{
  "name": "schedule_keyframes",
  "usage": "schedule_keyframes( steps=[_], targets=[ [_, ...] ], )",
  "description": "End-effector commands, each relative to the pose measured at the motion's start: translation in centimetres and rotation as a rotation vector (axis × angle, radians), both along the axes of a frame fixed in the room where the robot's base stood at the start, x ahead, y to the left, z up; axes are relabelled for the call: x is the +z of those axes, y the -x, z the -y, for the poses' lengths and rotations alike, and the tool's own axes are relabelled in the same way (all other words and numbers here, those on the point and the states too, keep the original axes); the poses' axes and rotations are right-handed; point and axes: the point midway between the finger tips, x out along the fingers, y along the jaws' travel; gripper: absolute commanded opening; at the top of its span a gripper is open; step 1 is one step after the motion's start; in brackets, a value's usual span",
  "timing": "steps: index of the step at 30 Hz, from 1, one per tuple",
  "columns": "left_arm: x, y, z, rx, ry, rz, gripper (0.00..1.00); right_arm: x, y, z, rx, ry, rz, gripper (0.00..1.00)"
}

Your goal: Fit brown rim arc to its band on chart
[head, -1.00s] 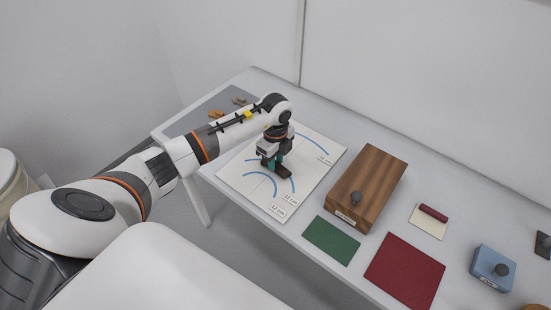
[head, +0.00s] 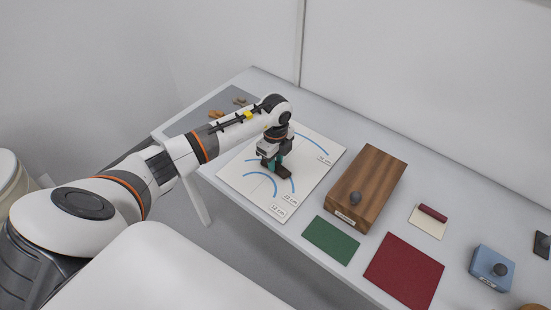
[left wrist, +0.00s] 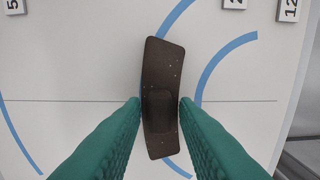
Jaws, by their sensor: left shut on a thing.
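The dark brown rim arc (left wrist: 162,75) is between the green fingertips of my left gripper (left wrist: 160,108) in the left wrist view, gripped across its middle. In the head view the rim arc (head: 285,174) is a dark piece under the gripper (head: 275,164). The white chart (head: 235,177) bears blue arc bands with size labels. The rim arc lies over the middle blue band (left wrist: 178,18), which shows beyond both its ends. The inner band (left wrist: 210,75) is clear to its right in the wrist view. I cannot tell whether the rim arc touches the chart.
A wooden box (head: 367,185) with a dark knob stands right of the chart. A green mat (head: 331,240), a red mat (head: 404,272) and a blue box (head: 491,266) lie nearer and farther right. Small orange-brown sherds (head: 216,114) lie on a grey mat (head: 190,124) behind the arm.

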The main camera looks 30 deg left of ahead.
Motion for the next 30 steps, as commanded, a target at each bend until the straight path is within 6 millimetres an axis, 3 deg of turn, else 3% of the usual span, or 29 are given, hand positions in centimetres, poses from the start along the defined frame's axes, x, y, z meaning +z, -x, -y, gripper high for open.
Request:
schedule_keyframes(
  steps=[24, 25, 29, 30],
  targets=[
    [-0.06, -0.03, -0.02, 0.001, 0.000, 0.000, 0.00, 0.24, 0.05, -0.12, -0.001, -0.001, 0.000, 0.36],
    [-0.06, -0.03, -0.02, 0.001, 0.000, 0.000, 0.32, 0.24, 0.05, -0.12, -0.001, -0.001, 0.000, 0.36],
    [-0.07, -0.02, -0.02, 0.000, 0.000, 0.000, 0.52, 0.24, 0.06, -0.11, 0.000, -0.001, 0.000, 0.36],
    [-0.07, -0.02, -0.02, 0.000, 0.000, 0.000, 0.52, 0.24, 0.06, -0.11, 0.000, -0.001, 0.000, 0.36]
  ],
)
